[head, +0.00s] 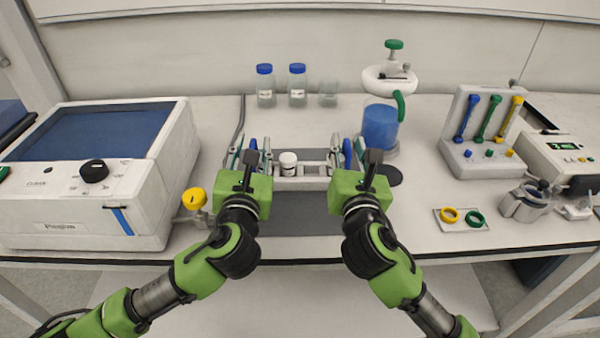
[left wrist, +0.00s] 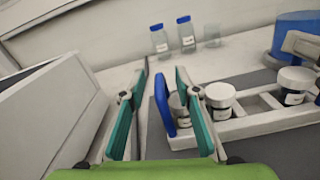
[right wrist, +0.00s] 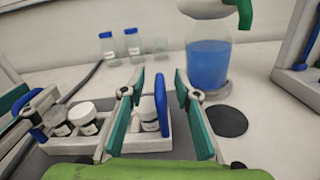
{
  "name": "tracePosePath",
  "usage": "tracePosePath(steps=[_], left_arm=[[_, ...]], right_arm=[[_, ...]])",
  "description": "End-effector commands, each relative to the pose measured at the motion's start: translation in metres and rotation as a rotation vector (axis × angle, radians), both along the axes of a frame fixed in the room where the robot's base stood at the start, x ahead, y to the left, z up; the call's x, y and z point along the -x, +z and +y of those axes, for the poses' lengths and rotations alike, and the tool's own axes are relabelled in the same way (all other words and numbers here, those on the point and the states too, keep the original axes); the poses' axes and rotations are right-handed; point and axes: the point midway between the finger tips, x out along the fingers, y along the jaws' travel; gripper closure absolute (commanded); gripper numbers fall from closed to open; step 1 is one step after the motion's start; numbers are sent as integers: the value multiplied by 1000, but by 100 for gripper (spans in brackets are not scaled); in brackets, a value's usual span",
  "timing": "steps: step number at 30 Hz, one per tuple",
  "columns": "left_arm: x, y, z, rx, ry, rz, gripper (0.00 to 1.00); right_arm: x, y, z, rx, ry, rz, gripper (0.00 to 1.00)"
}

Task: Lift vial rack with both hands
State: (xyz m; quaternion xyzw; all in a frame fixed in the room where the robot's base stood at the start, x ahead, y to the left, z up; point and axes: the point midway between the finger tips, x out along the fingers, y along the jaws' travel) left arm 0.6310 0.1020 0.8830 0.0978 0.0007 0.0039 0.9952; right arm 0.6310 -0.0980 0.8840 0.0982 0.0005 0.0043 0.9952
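The vial rack (head: 312,184) is a pale tray on a dark mat, with a blue handle at each end and white-capped vials (head: 288,166) in it. My left gripper (head: 251,150) is open at the rack's left end. In the left wrist view the left blue handle (left wrist: 164,106) shows between its fingers, nearer the right finger. My right gripper (head: 348,150) is open at the right end. In the right wrist view the right blue handle (right wrist: 162,101) shows between its fingers. I cannot tell whether any finger touches a handle. The grippers partly hide the rack's ends.
A white instrument (head: 95,205) with a yellow knob stands left. Blue-capped bottles (head: 265,86) stand behind the rack. A blue-filled vessel (head: 380,126) stands close behind right, near a dark disc (head: 390,175). A tool stand (head: 483,130) is further right. The table's front edge is close.

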Motion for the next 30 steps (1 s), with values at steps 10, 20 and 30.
tracePosePath(steps=[10,20,30], left_arm=[[1,0,0,0,-1,0,100],[1,3,-1,-1,-2,-1,100],[1,28,-1,-1,-3,0,100]], right_arm=[[0,0,0,0,-1,0,100],[0,3,-1,0,-3,0,100],[0,29,-2,0,-5,-2,100]])
